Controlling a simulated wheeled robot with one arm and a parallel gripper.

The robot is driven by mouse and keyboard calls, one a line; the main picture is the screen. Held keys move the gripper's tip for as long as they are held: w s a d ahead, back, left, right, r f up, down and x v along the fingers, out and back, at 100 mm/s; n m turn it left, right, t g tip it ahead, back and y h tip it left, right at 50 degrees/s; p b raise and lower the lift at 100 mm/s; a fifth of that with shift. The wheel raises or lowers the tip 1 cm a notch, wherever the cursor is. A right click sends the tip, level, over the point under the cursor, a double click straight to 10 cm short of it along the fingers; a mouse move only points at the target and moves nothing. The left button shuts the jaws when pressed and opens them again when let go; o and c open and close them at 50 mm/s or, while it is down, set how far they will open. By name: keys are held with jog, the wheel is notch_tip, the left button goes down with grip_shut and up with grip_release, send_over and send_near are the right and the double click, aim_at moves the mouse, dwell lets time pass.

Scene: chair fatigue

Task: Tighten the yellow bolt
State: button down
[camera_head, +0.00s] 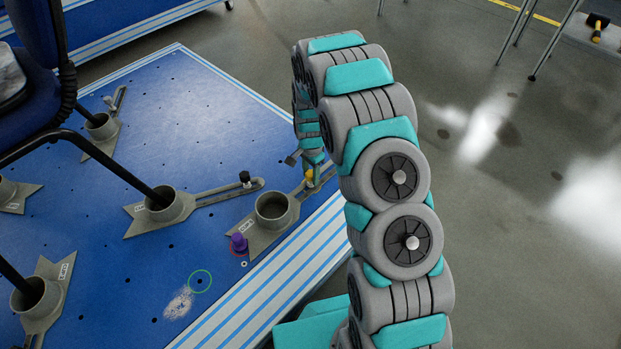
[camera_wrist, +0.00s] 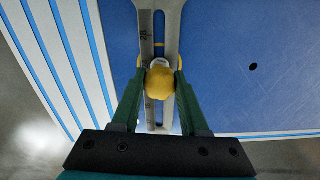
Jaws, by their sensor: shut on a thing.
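The yellow bolt (camera_wrist: 160,82) sits in the slot of a grey slotted clamp arm (camera_wrist: 146,40) in the wrist view. My gripper (camera_wrist: 160,88) has its two green fingers closed on the sides of the bolt's yellow head. In the head view the yellow bolt (camera_head: 309,177) is small and partly hidden by my gripper (camera_head: 311,168) and arm. The clamp arm belongs to a grey fixture with a round cup (camera_head: 273,209) near the edge of the blue platform.
Another fixture carries a black knob (camera_head: 245,178). A chair with black legs (camera_head: 118,172) stands in cups at left.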

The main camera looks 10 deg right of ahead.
jog(key=m, duration=0.4)
jog(key=shift+c, duration=2.2)
grip_release()
jog(key=n, duration=0.4)
jog(key=shift+p, duration=0.35)
jog(key=n, duration=0.4)
